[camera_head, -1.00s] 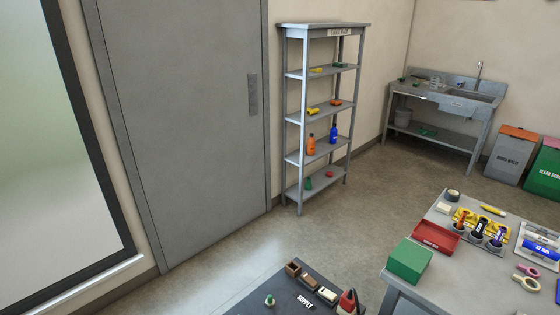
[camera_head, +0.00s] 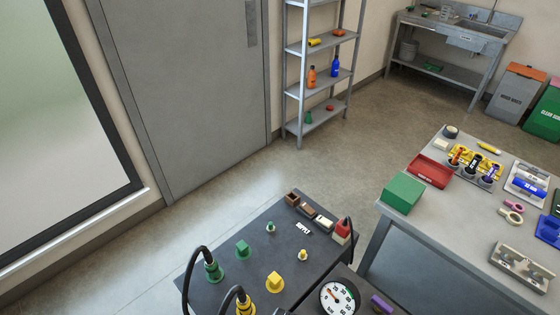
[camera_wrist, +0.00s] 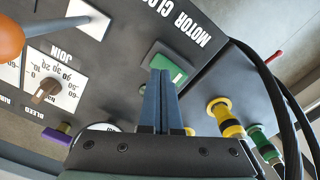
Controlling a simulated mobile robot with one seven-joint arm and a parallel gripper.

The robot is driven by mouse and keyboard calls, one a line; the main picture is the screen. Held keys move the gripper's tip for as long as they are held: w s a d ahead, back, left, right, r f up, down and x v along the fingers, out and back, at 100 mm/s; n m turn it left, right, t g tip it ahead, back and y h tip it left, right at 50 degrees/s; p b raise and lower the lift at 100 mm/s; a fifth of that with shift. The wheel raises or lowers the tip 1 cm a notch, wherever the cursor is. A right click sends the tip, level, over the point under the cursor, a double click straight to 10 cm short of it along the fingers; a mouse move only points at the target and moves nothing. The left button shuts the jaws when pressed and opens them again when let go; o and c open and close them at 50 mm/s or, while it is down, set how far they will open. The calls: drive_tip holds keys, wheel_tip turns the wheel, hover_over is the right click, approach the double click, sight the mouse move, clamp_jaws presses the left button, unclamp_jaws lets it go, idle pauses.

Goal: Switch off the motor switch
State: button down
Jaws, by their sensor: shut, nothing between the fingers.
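My gripper (camera_wrist: 160,76) is shut and empty. Its dark blue fingertips lie over the left part of the switch and hide some of it. I cannot tell whether they touch it. The head view shows part of the cart (camera_head: 215,285) at the bottom, but I cannot make out the motor switch or my gripper there.
In the wrist view, a yellow connector (camera_wrist: 228,120), a green connector (camera_wrist: 262,143) and black hoses (camera_wrist: 286,105) are right of the fingers. A brown knob (camera_wrist: 45,91) and an orange ball (camera_wrist: 8,40) are left. The head view shows a gauge (camera_head: 339,297) and a workbench (camera_head: 440,215).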

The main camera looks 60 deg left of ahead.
wheel_tip(320, 180, up, 4)
drive_tip(key=p, duration=0.4)
drive_tip(key=shift+r, duration=0.2)
idle(0.4)
